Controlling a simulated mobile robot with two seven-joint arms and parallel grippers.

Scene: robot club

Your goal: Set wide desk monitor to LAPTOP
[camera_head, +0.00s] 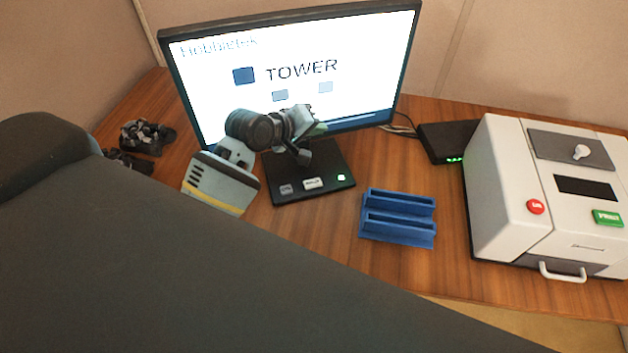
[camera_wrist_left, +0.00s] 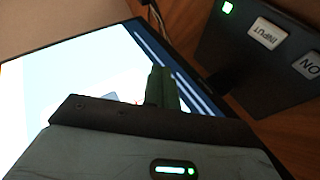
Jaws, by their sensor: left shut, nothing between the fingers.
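The wide desk monitor (camera_head: 385,65) stands on the desk, its lit screen reading TOWER. Its black base (camera_head: 325,160) carries a white INPUT button (camera_head: 313,184), a darker button (camera_head: 287,189) and a lit green light (camera_head: 341,177). In the left wrist view the INPUT button (camera_wrist_left: 266,33), the ON button (camera_wrist_left: 307,65) and the green light (camera_wrist_left: 227,7) are at the upper right. My left gripper (camera_head: 318,129) is in front of the lower screen, above the base, shut and empty. Its green fingers (camera_wrist_left: 162,88) appear apart from the buttons. My right gripper is not in view.
A blue slotted holder (camera_head: 398,228) stands right of the base. A black box with green lights (camera_head: 448,141) and a white machine (camera_head: 510,190) are farther right. Dark small parts (camera_head: 147,137) lie at the left. Wooden desk (camera_head: 300,228) is bare before the base.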

